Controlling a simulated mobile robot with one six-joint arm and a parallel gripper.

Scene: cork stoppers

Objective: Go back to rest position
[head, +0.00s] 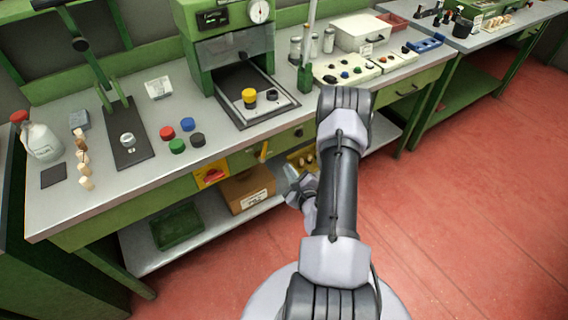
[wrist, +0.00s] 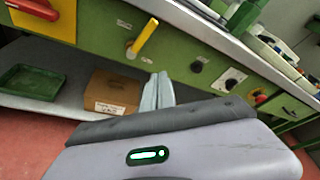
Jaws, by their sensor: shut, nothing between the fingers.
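My gripper (wrist: 158,84) is shut and empty, its two pale fingers together in the wrist view. It is in front of the workbench, below the tabletop (head: 225,145). In the head view my arm reaches down and forward, and its wrist covers part of the lower shelf (head: 160,258). On the bench, a yellow cap (head: 249,98) and a dark cap (head: 272,95) sit on the plate of the green machine (head: 230,60). Red (head: 167,132), blue (head: 187,124), green (head: 177,146) and dark grey (head: 197,139) caps stand left of it.
A yellow handle (wrist: 143,37) sticks out from the bench front near my fingers. A cardboard box (head: 248,188) and a green tray (head: 178,228) are on the lower shelf. A wash bottle (head: 40,140) stands far left. The red floor (head: 460,200) at right is clear.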

